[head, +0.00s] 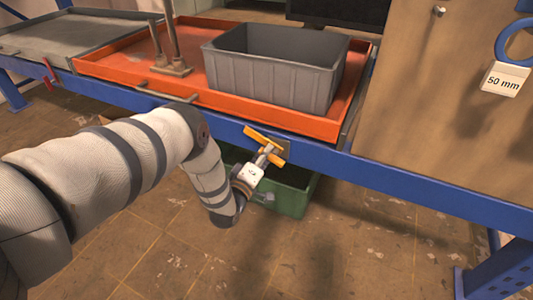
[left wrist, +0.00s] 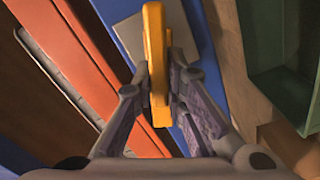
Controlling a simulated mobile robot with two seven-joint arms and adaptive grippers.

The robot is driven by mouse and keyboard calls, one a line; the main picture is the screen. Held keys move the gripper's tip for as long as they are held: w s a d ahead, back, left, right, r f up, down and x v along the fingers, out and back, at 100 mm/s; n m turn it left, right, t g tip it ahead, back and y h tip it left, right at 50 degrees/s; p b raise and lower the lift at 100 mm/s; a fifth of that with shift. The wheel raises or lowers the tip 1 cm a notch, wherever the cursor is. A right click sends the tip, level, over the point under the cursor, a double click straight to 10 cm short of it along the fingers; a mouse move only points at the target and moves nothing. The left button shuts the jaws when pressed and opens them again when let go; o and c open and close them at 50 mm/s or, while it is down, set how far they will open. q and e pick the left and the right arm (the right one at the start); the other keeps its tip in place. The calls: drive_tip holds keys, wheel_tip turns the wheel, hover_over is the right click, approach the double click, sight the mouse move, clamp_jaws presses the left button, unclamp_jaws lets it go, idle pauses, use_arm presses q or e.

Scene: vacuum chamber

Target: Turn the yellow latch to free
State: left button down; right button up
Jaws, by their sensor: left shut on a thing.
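The yellow latch (head: 264,138) is on the front of the blue beam, below the orange tray's front edge. It lies slanted in the head view, its left end higher than its right. My left gripper (head: 268,150) is at the latch. In the left wrist view the latch (left wrist: 156,60) stands upright between the two fingers of my left gripper (left wrist: 158,95), which are shut on it. A grey plate (left wrist: 127,38) lies behind the latch. My right gripper is not in view.
The orange tray (head: 120,68) holds a grey bin (head: 270,80) and a metal post stand (head: 171,68). A blue beam (head: 400,184) runs along the front. A green bin (head: 298,200) sits below. A board with a "50 mm" tag (head: 505,80) stands right.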

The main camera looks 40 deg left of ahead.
use_arm(q)
drive_tip(key=n, duration=0.2)
drive_tip(key=n+b, duration=0.1)
drive_tip(key=n, duration=0.1)
drive_tip(key=shift+d+f, duration=0.1)
drive_tip(key=shift+f, duration=0.25)
drive_tip(key=shift+n, duration=0.4)
drive_tip(key=c, duration=1.6)
unclamp_jaws()
drive_tip(key=shift+o, duration=0.2)
drive_tip(key=v, duration=1.2)
